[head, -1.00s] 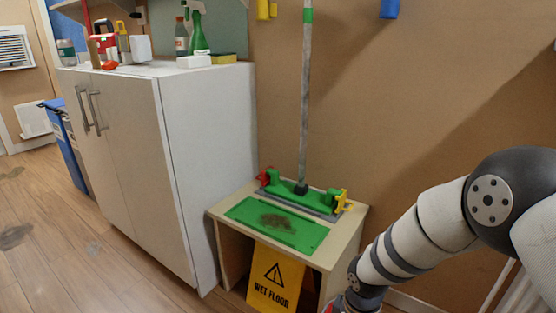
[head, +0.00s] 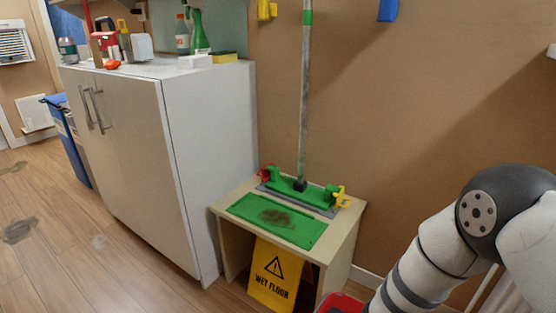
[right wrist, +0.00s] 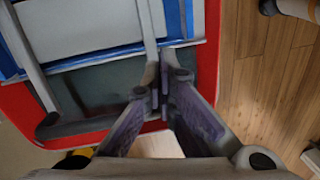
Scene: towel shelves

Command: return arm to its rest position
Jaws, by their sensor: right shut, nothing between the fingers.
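My right arm comes in from the right edge of the head view, and its gripper is below the frame there. In the right wrist view my right gripper (right wrist: 160,98) is shut, with its fingertips together and nothing between them. Behind the fingers are a red-rimmed container (right wrist: 213,60) and blue and grey parts inside it. I cannot tell whether the fingers touch any of it. My left gripper is not in view.
A red object (head: 342,304) shows at the bottom edge. A white cabinet (head: 215,160) stands left. Open floor (head: 60,230) lies farther left.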

